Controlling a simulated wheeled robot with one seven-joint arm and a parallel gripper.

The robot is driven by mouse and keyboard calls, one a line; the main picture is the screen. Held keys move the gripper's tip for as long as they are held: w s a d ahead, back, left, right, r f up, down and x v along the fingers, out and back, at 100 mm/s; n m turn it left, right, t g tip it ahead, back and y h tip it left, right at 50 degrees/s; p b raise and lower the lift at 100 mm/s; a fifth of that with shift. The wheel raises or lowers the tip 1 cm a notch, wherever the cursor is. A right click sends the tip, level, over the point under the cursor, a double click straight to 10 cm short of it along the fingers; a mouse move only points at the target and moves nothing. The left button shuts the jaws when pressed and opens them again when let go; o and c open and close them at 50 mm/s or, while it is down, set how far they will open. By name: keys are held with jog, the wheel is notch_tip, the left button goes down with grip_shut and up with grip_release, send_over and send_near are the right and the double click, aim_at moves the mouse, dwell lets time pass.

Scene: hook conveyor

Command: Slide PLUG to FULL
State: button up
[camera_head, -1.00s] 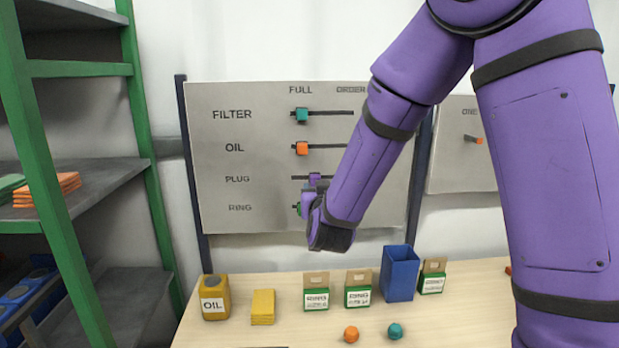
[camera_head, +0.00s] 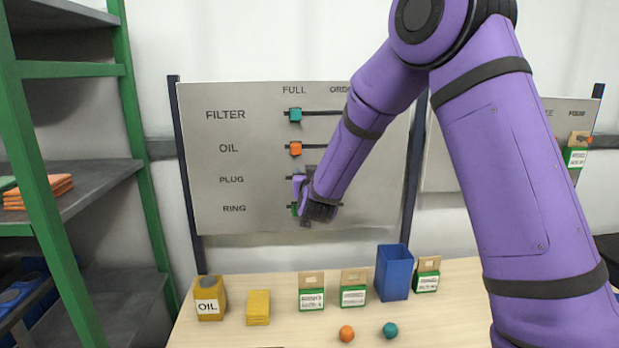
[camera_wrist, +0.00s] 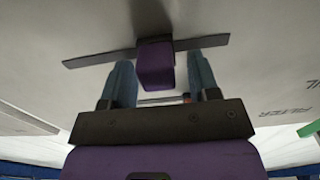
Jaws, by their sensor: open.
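The PLUG slider's purple knob (camera_wrist: 155,65) stands out from its dark rail (camera_wrist: 90,59) in the wrist view. My gripper (camera_wrist: 160,80) is open, with one blue-grey finger on each side of the knob and visible gaps beside it. The PLUG label (camera_head: 231,180) is to the left of my gripper. The FULL heading (camera_head: 294,90) is above the left part of the rails.
The teal FILTER knob (camera_head: 295,115) and orange OIL knob (camera_head: 295,149) sit under FULL. A green RING knob (camera_head: 294,209) shows just below my gripper. The table below holds an OIL can (camera_head: 209,300), boxes, a blue bin (camera_head: 394,275) and two balls. Green shelving stands left.

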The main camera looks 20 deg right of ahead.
jog(key=shift+c, duration=0.2)
grip_shut()
jog(key=shift+w+a, duration=0.2)
jog(key=shift+a, duration=0.8)
jog(key=shift+w+a, duration=0.15)
jog(key=shift+a, duration=0.8)
jog(key=shift+o, duration=0.2)
grip_release()
jog(key=shift+a, duration=0.1)
jog(key=shift+s, duration=0.1)
jog(key=s+a, duration=0.2)
jog(key=s, duration=0.8)
jog(key=shift+s, duration=0.2)
